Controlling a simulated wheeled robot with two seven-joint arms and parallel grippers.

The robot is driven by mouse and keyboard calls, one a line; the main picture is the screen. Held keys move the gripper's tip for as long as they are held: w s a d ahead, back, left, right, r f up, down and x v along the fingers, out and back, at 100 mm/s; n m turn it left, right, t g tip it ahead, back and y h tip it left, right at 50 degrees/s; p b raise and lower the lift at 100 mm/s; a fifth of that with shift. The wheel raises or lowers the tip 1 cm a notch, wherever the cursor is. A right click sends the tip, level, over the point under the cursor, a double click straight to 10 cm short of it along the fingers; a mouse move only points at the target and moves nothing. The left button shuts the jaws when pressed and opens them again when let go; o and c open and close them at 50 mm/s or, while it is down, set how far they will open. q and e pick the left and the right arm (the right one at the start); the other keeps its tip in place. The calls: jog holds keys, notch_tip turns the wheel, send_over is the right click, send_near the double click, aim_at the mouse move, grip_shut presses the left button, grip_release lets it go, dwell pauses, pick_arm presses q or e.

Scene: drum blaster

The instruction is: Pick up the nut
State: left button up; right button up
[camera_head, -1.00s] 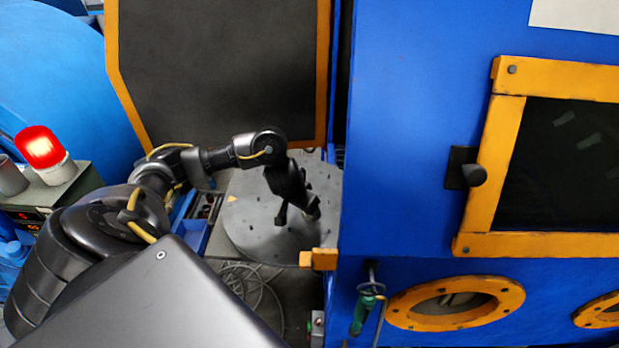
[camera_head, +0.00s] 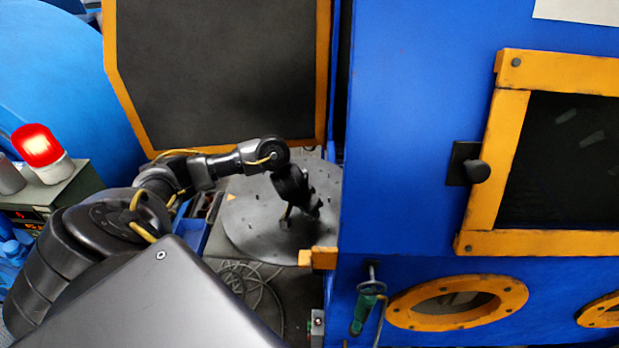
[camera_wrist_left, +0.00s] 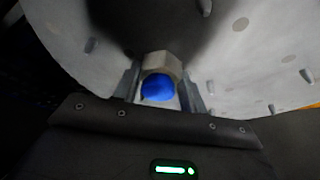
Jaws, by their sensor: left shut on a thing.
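The nut (camera_wrist_left: 162,64) is a pale grey-tan six-sided ring in the left wrist view. A blue round shape shows through or just in front of its opening. My left gripper (camera_wrist_left: 160,90) has one finger on each side of the nut and is shut on it. In the head view my left gripper (camera_head: 301,217) points down over the grey round plate (camera_head: 255,225). The nut cannot be made out there, and I cannot tell whether it touches the plate. My right gripper is not in view.
Several short pegs stand up from the plate. The blue cabinet (camera_head: 410,130) rises close on the right, with an orange block (camera_head: 322,258) by the plate's edge. A dark orange-framed door (camera_head: 220,70) stands behind. A red lamp (camera_head: 37,145) is at left.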

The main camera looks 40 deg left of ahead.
pick_arm(q)
jog(key=shift+r, duration=0.15)
jog(key=shift+r, duration=0.55)
jog(key=s+d+r+p, duration=0.2)
jog(key=s+r+p, duration=0.6)
jog(key=s+r, duration=0.3)
jog(key=s, duration=0.2)
jog(key=shift+s+d+r+p, duration=0.3)
jog(key=shift+s+r+p, duration=0.05)
jog(key=shift+s, duration=0.05)
